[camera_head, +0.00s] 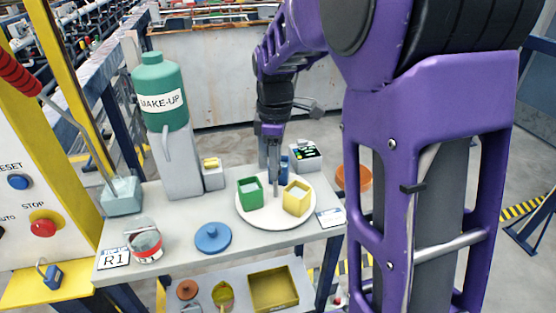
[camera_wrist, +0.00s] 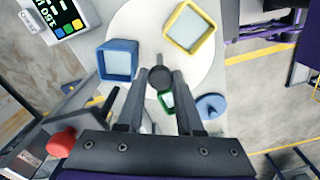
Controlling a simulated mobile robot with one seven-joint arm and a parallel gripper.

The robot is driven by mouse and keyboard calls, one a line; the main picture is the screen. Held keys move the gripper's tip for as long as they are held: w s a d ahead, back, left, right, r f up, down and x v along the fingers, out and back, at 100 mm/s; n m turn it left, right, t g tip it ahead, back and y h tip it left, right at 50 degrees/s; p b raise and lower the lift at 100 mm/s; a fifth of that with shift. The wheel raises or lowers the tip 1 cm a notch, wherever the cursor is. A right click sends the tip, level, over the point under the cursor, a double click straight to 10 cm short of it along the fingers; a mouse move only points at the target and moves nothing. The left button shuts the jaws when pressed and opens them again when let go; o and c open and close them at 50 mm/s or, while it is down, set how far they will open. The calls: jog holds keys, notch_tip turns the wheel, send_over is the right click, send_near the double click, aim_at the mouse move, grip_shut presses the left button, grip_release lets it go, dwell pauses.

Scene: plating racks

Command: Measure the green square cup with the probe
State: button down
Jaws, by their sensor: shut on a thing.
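The green square cup (camera_head: 250,193) stands upright at the left of a round white plate (camera_head: 277,222), beside a yellow square cup (camera_head: 297,198). A blue square cup (camera_head: 284,170) stands behind, partly hidden by my gripper. My gripper (camera_head: 271,160) points down over the plate, shut on the dark probe, whose round end (camera_wrist: 160,77) shows between the fingers in the wrist view. There the green cup (camera_wrist: 168,101) is mostly hidden behind the probe and a finger. The probe appears right of the green cup; its height above the plate is unclear. The meter (camera_head: 306,154) stands behind the plate.
A green MAKE-UP bottle (camera_head: 162,90) stands on a grey block at left. A blue round lid (camera_head: 212,237) and a red-and-white tin (camera_head: 146,246) lie in front. A small box (camera_head: 213,174) stands left of the plate. A lower shelf holds a yellow tray (camera_head: 273,289).

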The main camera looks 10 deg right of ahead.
jog(key=shift+r+m+p, duration=0.15)
jog(key=shift+m+p, duration=0.8)
jog(key=shift+m, duration=1.45)
jog(key=shift+m+p, duration=0.85)
jog(key=shift+m, duration=1.55)
jog(key=shift+m+p, duration=0.75)
jog(key=shift+m, duration=1.65)
jog(key=shift+m+p, duration=0.55)
jog(key=shift+m, duration=1.85)
jog(key=c, duration=0.5)
grip_release()
jog(key=shift+c, duration=0.2)
notch_tip(320, 180, up, 17)
jog(key=p, duration=0.1)
